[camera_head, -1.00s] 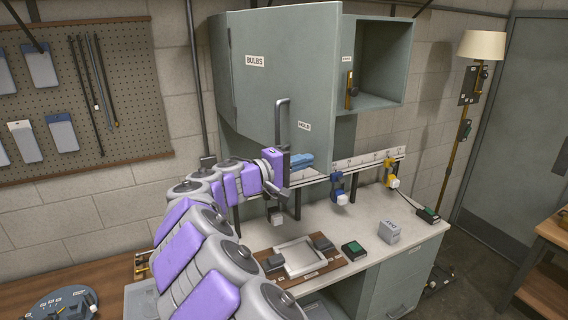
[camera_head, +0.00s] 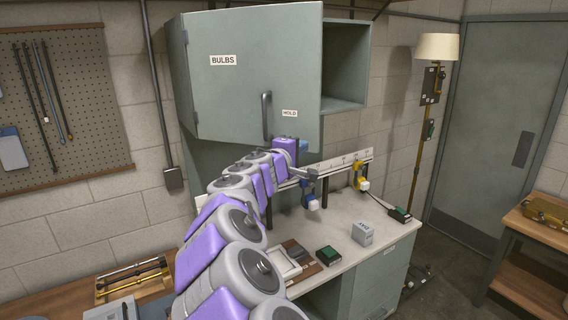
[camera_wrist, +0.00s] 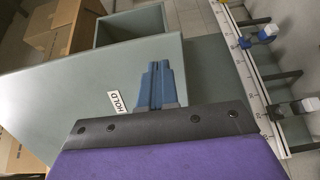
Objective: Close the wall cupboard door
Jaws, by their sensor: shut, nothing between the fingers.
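The grey-green wall cupboard door (camera_head: 245,85) carries a BULBS label, a HOLD label (camera_head: 290,113) and a dark vertical handle (camera_head: 266,116). It stands ajar, its right edge out in front of the open shelf compartment. My gripper (camera_head: 304,148) is at the door's lower right corner, below the HOLD label and right of the handle. In the wrist view its blue fingers (camera_wrist: 155,84) are together and empty, in front of the door face (camera_wrist: 60,105) beside the HOLD label (camera_wrist: 118,103). I cannot tell whether they touch the door.
An open shelf compartment (camera_head: 345,65) adjoins the cupboard on the right. Cardboard boxes (camera_wrist: 45,35) show past the door's edge in the wrist view.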

